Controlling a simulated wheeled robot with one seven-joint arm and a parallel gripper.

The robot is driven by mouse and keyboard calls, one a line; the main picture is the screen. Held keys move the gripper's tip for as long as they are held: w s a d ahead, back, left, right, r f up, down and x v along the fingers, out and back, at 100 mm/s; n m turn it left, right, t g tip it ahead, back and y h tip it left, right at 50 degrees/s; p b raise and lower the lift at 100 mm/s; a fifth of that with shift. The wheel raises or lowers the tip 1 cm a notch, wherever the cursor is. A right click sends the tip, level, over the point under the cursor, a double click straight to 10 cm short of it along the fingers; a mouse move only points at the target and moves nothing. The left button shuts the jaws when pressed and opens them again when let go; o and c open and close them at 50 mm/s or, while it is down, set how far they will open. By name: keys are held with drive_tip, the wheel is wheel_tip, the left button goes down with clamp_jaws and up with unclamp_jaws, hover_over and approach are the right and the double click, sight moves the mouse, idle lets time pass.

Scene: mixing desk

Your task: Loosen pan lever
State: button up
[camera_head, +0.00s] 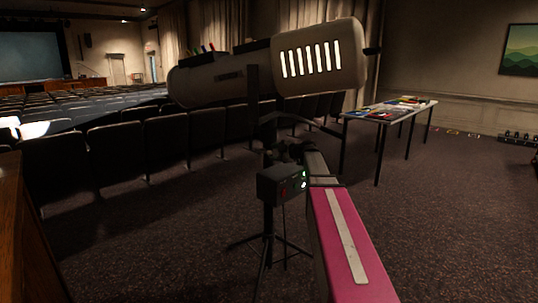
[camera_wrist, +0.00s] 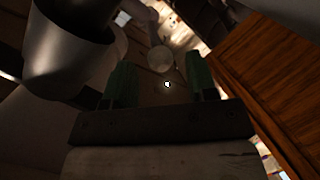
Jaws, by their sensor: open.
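A followspot (camera_head: 225,85) with a pale body and lit slots at its rear rests on a black tripod stand (camera_head: 268,232). My arm reaches to the stand's head below the lamp, and the gripper end is hard to make out there. In the wrist view my gripper (camera_wrist: 160,78) has two green fingers well apart, with nothing held between them. A round grey knob-like end (camera_wrist: 160,59) shows beyond the fingers; I cannot tell whether it is the pan lever. In the head view the lever cannot be picked out among the dark parts under the lamp.
A black box (camera_head: 283,185) with green lights is on the stand, close to my arm. A large dark metal cylinder (camera_wrist: 72,50) is near the left finger. Seat rows (camera_head: 115,150) stand at the left, and a table (camera_head: 390,111) with coloured items at the right. Carpet is open around the tripod.

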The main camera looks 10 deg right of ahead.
sight(269, 151)
drive_tip(key=shift+x, duration=1.6)
clamp_jaws()
